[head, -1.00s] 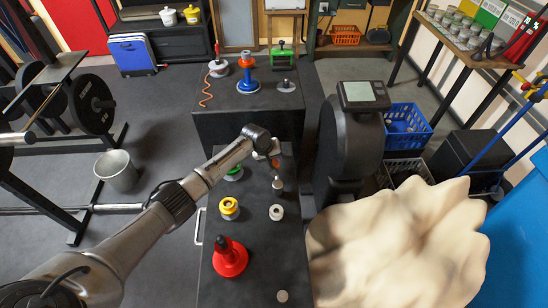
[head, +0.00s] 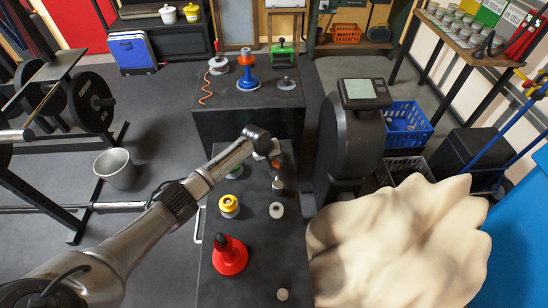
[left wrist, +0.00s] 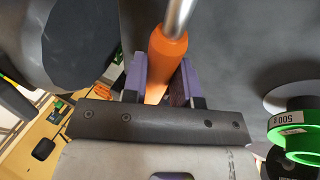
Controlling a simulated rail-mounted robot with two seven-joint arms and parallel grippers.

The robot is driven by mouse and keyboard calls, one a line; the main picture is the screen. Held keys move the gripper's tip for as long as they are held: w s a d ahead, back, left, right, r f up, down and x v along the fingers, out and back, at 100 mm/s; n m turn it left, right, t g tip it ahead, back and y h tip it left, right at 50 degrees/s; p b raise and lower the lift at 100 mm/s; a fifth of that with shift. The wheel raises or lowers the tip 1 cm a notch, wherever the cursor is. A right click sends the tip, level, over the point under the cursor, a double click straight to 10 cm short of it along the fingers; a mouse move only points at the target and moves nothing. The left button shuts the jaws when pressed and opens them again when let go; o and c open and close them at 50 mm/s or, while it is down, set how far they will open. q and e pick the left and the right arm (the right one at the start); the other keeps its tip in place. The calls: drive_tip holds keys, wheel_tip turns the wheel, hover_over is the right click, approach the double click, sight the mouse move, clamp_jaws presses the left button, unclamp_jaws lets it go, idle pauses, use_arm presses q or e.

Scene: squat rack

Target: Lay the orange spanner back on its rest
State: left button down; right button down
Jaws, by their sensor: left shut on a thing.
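The orange spanner (left wrist: 168,58) shows in the left wrist view as an orange handle with a bare metal shaft running out of the top of the picture. My left gripper (left wrist: 161,78) is shut on the orange handle, with one purple-grey finger on each side. In the head view the left gripper (head: 275,157) is over the far part of the near dark bench, and only a small bit of orange shows by it. I cannot make out the spanner's rest. My right gripper is in neither view.
A black scale (head: 347,150) stands close on the right, above a cream sack (head: 395,245).

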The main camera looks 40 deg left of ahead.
use_arm(q)
drive_tip(key=shift+f, duration=0.15)
drive_tip(key=c, duration=0.8)
unclamp_jaws()
drive_tip(key=p+v, duration=0.3)
drive_tip(key=p, duration=0.2)
drive_tip(key=shift+r, duration=0.45)
drive_tip(key=p+v, duration=0.4)
drive_tip(key=p, duration=0.2)
drive_tip(key=shift+s, duration=0.2)
